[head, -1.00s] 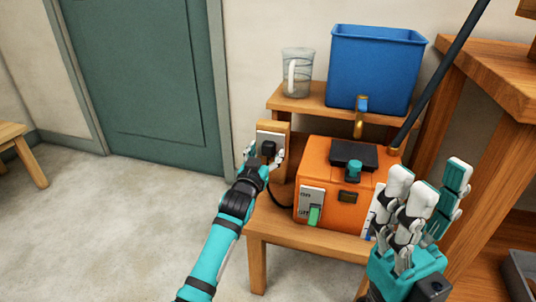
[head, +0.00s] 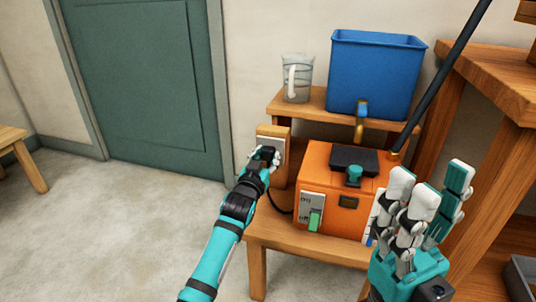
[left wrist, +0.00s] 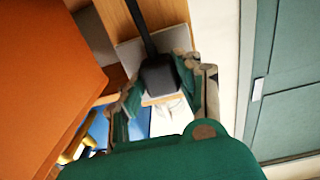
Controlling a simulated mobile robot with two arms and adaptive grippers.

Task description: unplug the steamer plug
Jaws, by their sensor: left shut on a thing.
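The black steamer plug (left wrist: 158,78) shows in the left wrist view between my fingers, with its black cord (left wrist: 142,28) running up from it. It is in front of a pale socket plate (left wrist: 128,57); I cannot tell whether it is fully seated. My left gripper (head: 266,156) is shut on the plug and mostly covers it in the head view. The orange steamer (head: 328,178), with a black lid and green lever, stands on the wooden bench to the right, and a cord leads to its left side. My right gripper (head: 425,200) is open and empty in front of the steamer's right side.
A clear jug (head: 297,80) and blue tub (head: 372,72) stand on the raised shelf behind the steamer. A dark pole (head: 440,80) leans at the right, near a wooden table (head: 500,75). The floor at left is clear before the green door (head: 145,85).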

